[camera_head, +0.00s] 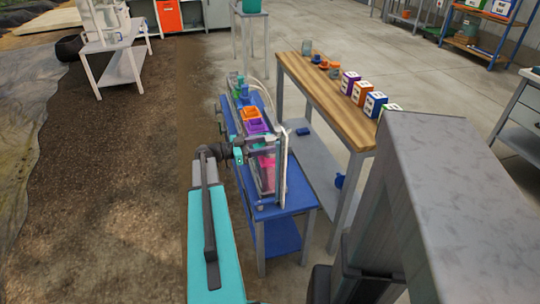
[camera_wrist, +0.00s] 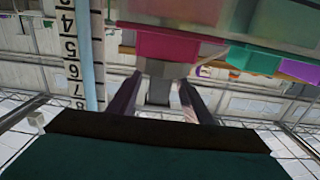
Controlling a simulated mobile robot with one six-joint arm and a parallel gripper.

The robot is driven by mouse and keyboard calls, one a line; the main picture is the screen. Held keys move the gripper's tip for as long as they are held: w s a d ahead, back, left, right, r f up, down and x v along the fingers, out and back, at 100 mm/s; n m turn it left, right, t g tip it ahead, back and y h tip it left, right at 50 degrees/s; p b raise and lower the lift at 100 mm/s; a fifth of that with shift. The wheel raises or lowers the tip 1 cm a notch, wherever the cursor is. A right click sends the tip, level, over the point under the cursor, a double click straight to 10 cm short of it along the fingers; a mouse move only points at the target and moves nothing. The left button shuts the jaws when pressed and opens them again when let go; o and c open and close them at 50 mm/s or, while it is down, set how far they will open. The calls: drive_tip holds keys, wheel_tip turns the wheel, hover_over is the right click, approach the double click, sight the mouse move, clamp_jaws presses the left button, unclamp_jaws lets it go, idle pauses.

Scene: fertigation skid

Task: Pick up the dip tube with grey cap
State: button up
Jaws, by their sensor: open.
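My gripper (camera_wrist: 161,78) is open in the wrist view, with its two dark fingers apart. A small grey block (camera_wrist: 158,91) shows between the fingers, below a pink container. It may be the grey cap, but I cannot tell, nor whether the fingers touch it. No tube can be made out below it. In the head view my gripper (camera_head: 240,152) is at the near end of the blue skid table, beside the pink container (camera_head: 266,168). Its fingers are too small to make out there.
A numbered scale (camera_wrist: 82,50) stands upright close to my gripper's left in the wrist view. Purple (camera_head: 257,126) and orange (camera_head: 249,114) containers line the blue table (camera_head: 290,197). A wooden bench (camera_head: 325,98) with several boxes stands to the right. Bare soil lies left.

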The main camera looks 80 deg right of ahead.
idle(0.3)
clamp_jaws()
drive_tip(key=shift+r, duration=0.2)
drive_tip(key=shift+r, duration=4.85)
